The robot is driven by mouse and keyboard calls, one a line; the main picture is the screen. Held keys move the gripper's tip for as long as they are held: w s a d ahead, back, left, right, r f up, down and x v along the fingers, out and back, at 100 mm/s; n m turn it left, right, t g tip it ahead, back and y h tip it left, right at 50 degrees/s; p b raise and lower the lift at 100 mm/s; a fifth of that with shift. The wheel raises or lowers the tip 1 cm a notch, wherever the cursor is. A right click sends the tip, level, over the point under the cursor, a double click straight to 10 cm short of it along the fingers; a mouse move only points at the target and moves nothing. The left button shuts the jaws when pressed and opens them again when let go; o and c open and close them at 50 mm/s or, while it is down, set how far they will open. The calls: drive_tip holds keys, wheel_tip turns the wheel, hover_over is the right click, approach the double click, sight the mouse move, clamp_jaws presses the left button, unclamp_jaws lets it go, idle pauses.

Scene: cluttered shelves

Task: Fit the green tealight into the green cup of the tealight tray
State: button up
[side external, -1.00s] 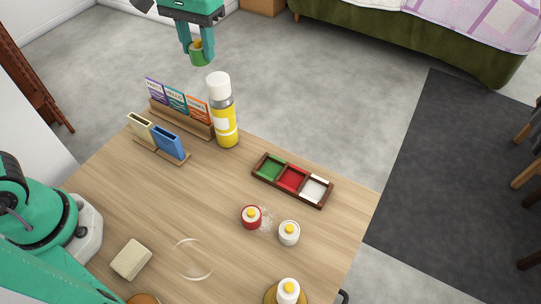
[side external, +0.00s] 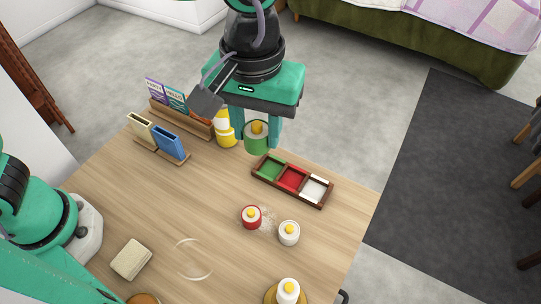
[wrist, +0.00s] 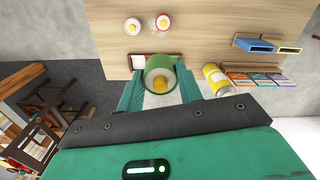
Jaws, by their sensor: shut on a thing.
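The green tealight (side external: 257,138), with a yellow top, is held between the fingers of my gripper (side external: 258,136). It also shows in the wrist view (wrist: 160,76). In the side view it appears above the table's back edge, just left of and above the tealight tray (side external: 311,202). The tray is dark wood with a green cup (side external: 270,168) at its left end, a red cup (side external: 291,178) in the middle and a white cup (side external: 315,189) at the right. All three cups look empty. In the wrist view the held tealight hides most of the tray.
A red tealight (side external: 251,217) and a white tealight (side external: 289,233) stand in front of the tray. A card rack and a blue-and-cream holder (side external: 168,143) are at left.

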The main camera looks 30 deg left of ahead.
wheel_tip(320, 180, down, 11)
drive_tip(key=shift+s+d+f, duration=0.15)
drive_tip(key=shift+s+d, duration=0.1)
drive_tip(key=shift+s, duration=0.05)
drive_tip(key=shift+w, duration=0.1)
drive_tip(key=w+a+f, duration=0.1)
drive_tip(key=w+f, duration=0.1)
drive_tip(key=w, duration=0.1)
drive_tip(key=w+a+f, duration=0.2)
drive_tip(key=w, duration=0.2)
drive_tip(key=w+a+f, duration=0.1)
drive_tip(key=w+f, duration=0.2)
drive_tip(key=shift+w+a, duration=0.15)
drive_tip(key=shift+w, duration=0.2)
drive_tip(key=shift+f, duration=1.95)
drive_tip(key=shift+f, duration=0.1)
drive_tip(key=o, duration=1)
